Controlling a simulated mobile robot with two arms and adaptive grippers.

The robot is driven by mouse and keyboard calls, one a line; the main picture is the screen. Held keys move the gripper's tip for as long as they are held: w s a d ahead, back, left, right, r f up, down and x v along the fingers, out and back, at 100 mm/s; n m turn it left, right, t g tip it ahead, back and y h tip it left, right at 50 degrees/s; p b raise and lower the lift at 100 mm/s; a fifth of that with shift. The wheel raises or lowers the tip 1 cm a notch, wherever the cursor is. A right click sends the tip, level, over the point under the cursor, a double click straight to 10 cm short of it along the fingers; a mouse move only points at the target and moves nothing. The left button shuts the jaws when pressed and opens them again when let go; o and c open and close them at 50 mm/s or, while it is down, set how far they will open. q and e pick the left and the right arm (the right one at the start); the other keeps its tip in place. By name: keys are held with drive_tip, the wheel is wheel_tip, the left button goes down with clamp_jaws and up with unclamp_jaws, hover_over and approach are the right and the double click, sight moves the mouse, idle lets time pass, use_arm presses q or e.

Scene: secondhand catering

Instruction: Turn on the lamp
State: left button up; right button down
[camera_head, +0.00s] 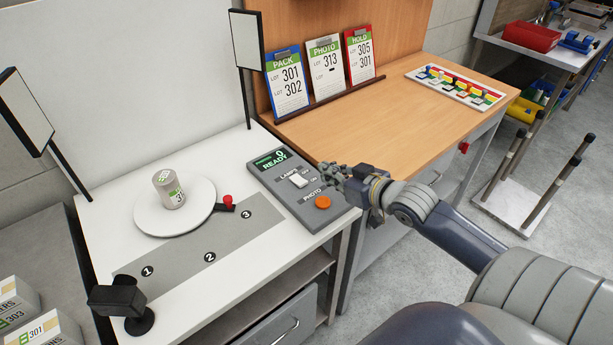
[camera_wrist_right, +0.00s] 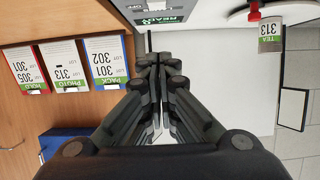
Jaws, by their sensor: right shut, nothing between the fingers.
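A grey control box (camera_head: 277,187) lies on the white table. It has a green "READY" display, a white rocker switch (camera_head: 298,180) under the word LAMPS, and an orange PHOTO button (camera_head: 323,202). I cannot tell which way the switch is set. Two flat lamp panels on black posts stand at the left (camera_head: 24,112) and at the back (camera_head: 246,40); neither clearly glows. My right gripper (camera_head: 333,174) is shut and empty, just right of the switch, apparently above the box's right edge. In the right wrist view, its fingers (camera_wrist_right: 159,63) are together. My left gripper is out of view.
A labelled can (camera_head: 168,190) stands on a white round turntable (camera_head: 143,216) with a red knob beside it. A small black camera-like device (camera_head: 117,299) is at the front. Lot cards (camera_head: 324,70) lean on a rack on the wooden bench (camera_head: 400,125).

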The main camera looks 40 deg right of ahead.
drive_tip(key=p, duration=0.2)
hover_over(298, 180)
drive_tip(key=s, duration=0.3)
drive_tip(key=f, duration=0.3)
drive_tip(key=shift+s+d, duration=0.2)
drive_tip(key=shift+d, duration=0.15)
wheel_tip(298, 180, down, 4)
drive_tip(key=shift+w+r+p, duration=0.15)
drive_tip(key=shift+r+p, duration=0.1)
drive_tip(key=shift+p, duration=0.15)
drive_tip(key=shift+s+a+f, duration=0.1)
drive_tip(key=shift+s+f, duration=0.1)
drive_tip(key=shift+f, duration=0.35)
